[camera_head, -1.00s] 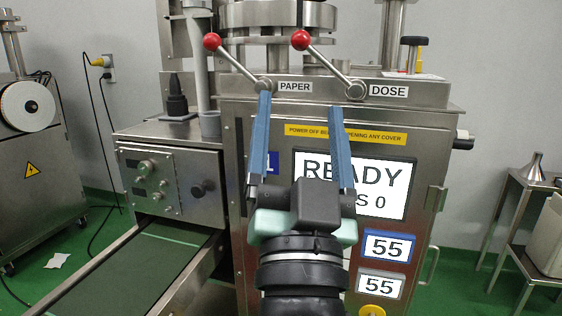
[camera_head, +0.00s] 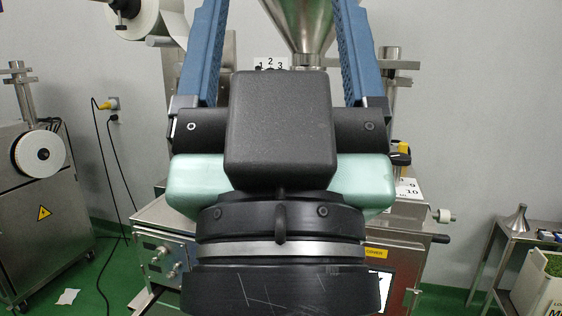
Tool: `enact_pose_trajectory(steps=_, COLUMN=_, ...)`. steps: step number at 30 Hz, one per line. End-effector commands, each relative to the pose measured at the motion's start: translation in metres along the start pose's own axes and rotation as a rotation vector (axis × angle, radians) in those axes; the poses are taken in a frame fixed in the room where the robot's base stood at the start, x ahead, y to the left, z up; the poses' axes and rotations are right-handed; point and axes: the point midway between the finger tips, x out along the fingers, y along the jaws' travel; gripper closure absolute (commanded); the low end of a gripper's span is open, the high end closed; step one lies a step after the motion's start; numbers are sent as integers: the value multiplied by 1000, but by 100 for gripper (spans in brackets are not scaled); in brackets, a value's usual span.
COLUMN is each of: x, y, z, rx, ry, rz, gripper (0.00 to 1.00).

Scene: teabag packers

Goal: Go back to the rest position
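My gripper (camera_head: 277,45) fills the middle of the head view, close to the camera. Its two blue fingers point up and stand wide apart, with nothing between them held. The teabag machine is behind it and mostly hidden by the gripper. A steel funnel (camera_head: 304,28) shows between the fingers, farther back. A small plate with numbers (camera_head: 271,64) is seen just above the gripper body. The red-knobbed levers and most of the screen are hidden.
A steel machine with a white reel (camera_head: 40,153) stands at the left. A side table (camera_head: 516,232) with a small funnel (camera_head: 516,218) and a white bin (camera_head: 540,287) is at the right. A paper scrap (camera_head: 67,297) lies on the green floor. A paper roll (camera_head: 136,15) hangs upper left.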

Motion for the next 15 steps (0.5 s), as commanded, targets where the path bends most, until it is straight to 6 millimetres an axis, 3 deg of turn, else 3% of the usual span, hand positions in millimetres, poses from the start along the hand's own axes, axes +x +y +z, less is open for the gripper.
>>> enact_pose_trajectory(steps=1, x=24, y=0, z=-22, rx=0, ry=0, rz=0, gripper=19)
enact_pose_trajectory(steps=6, x=61, y=0, z=-58, rx=1, ry=0, rz=-1, gripper=19)
enact_pose_trajectory(steps=15, x=108, y=0, z=-102, rx=1, ry=0, rz=-1, gripper=19)
